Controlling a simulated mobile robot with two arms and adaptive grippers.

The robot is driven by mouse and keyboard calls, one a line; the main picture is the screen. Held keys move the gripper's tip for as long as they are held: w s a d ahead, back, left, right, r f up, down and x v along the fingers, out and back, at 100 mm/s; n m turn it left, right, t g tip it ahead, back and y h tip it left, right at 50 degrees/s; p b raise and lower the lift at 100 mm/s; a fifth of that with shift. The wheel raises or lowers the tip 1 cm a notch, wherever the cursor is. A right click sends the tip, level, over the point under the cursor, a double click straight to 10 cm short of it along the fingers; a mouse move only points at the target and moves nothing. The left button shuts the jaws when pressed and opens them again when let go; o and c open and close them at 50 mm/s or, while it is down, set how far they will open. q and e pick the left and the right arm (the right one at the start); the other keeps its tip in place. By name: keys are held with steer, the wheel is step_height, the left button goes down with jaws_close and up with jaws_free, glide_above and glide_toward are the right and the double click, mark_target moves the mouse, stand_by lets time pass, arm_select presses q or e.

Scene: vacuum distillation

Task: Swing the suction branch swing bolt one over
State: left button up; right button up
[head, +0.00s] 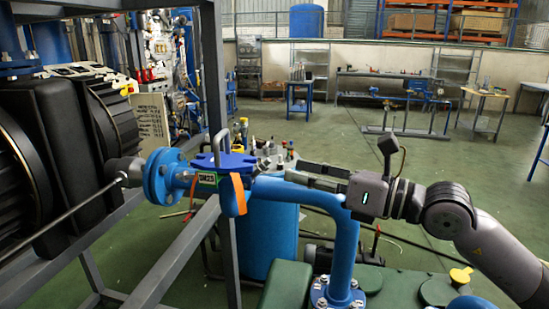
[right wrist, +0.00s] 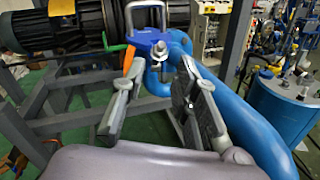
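The blue strainer cover (head: 225,160) sits on the suction branch, with a grey U-shaped handle (head: 222,147) standing over it. In the right wrist view the cover (right wrist: 143,40) lies just beyond my fingers, and a metal bolt with a nut (right wrist: 160,49) shows on its near side. I take this for the swing bolt; whether it stands upright or is tilted is hard to tell. My right gripper (head: 290,178) reaches in from the right, close to the cover. In the right wrist view its fingers (right wrist: 160,78) are apart with nothing between them. My left gripper is not in view.
An orange tag (head: 238,194) hangs by the cover. The blue suction pipe (head: 344,240) bends down beside my right gripper. A blue flange (head: 160,176) and grey steel frame (head: 160,265) stand left. A blue tank (head: 270,238) stands behind. Open floor lies farther back.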

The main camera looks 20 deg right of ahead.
mark_target(267, 166)
steer(key=p+x, duration=0.2)
steer(key=x, duration=0.3)
steer(key=shift+r+p, duration=0.15)
steer(key=shift+p, duration=0.25)
steer(key=shift+w+a, duration=0.35)
steer(key=shift+w, duration=0.1)
steer(key=shift+c, duration=0.4)
jaws_close()
